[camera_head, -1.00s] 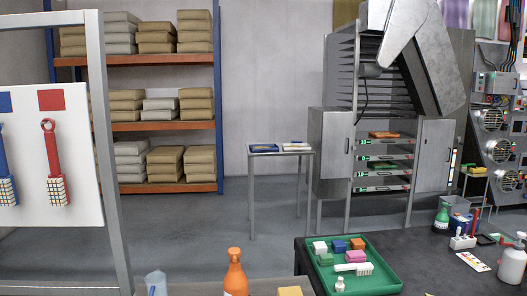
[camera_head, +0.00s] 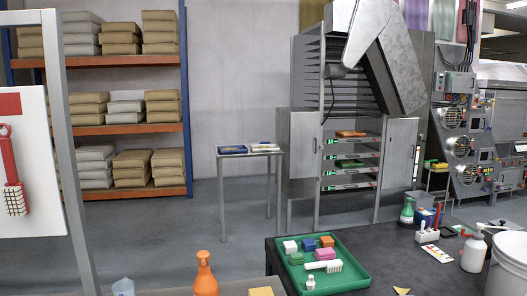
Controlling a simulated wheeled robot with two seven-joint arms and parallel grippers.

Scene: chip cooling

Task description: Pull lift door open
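A tall grey metal cabinet (camera_head: 297,150) stands at the back, right of centre, with a slanted metal hood (camera_head: 385,60) on top. Its two lower doors stand swung out to the sides, the left door (camera_head: 304,145) and the right door (camera_head: 400,152). Between them several shelves (camera_head: 350,172) with boards show. I cannot tell which part is the lift door. Neither of my grippers is in view.
A small metal table (camera_head: 232,155) with flat items stands left of the cabinet. A dark table with a green tray (camera_head: 350,280) and bottles stands in front. A storage rack (camera_head: 110,62) and a white tool board (camera_head: 35,170) are at left. Grey floor lies between.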

